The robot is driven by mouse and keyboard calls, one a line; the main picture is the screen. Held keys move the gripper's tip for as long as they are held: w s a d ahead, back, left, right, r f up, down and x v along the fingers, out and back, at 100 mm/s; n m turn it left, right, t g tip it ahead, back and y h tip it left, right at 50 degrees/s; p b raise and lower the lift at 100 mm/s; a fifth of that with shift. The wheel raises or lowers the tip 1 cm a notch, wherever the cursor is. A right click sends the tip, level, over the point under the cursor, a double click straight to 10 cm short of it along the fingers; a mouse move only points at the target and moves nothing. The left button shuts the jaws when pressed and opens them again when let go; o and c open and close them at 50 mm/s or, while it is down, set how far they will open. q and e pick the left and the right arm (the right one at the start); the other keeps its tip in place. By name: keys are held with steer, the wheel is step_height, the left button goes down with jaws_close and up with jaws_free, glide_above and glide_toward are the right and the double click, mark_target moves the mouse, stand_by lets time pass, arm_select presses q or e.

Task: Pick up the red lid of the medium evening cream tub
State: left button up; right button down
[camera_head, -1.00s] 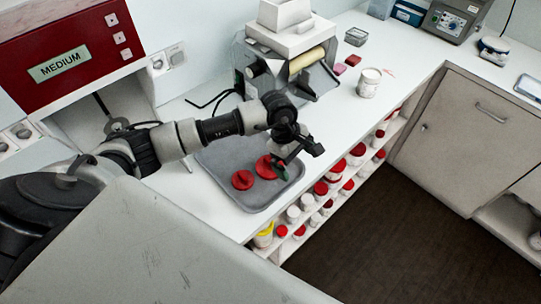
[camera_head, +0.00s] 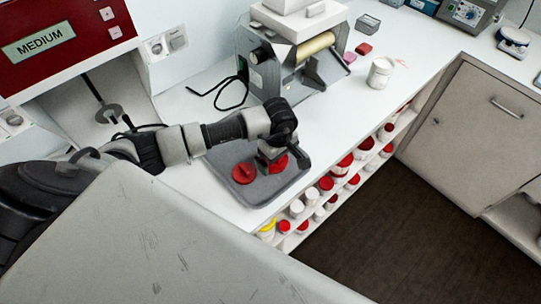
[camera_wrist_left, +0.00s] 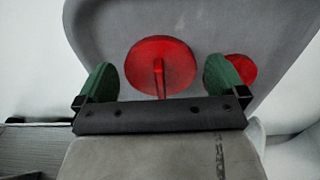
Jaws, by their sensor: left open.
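Two red lids lie on a grey tray (camera_head: 222,160) on the white counter. One red lid (camera_head: 278,163) is partly hidden beneath my left gripper (camera_head: 275,157); the other red lid (camera_head: 243,173) lies to its left. In the left wrist view, a round red lid with an upright ridge (camera_wrist_left: 150,58) lies between the two green fingertips of my open left gripper (camera_wrist_left: 162,78). I see no contact. The second lid (camera_wrist_left: 245,66) is partly behind the right finger. An open-looking white tub (camera_head: 381,72) stands farther along the counter. My right gripper is not in view.
A grey machine with a roller (camera_head: 300,55) stands behind the tray. A red panel labelled MEDIUM (camera_head: 60,38) is at upper left. Several red-lidded tubs (camera_head: 344,166) fill the shelves under the counter edge. The counter between tray and white tub is clear.

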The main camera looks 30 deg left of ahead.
arm_select(q)
steer(key=shift+w+a+f, duration=0.1)
steer(key=shift+w+f, duration=0.1)
steer(key=shift+f, duration=0.45)
steer(key=shift+s+r, duration=0.15)
steer(key=shift+c, duration=2.9)
steer(key=shift+r, duration=0.1)
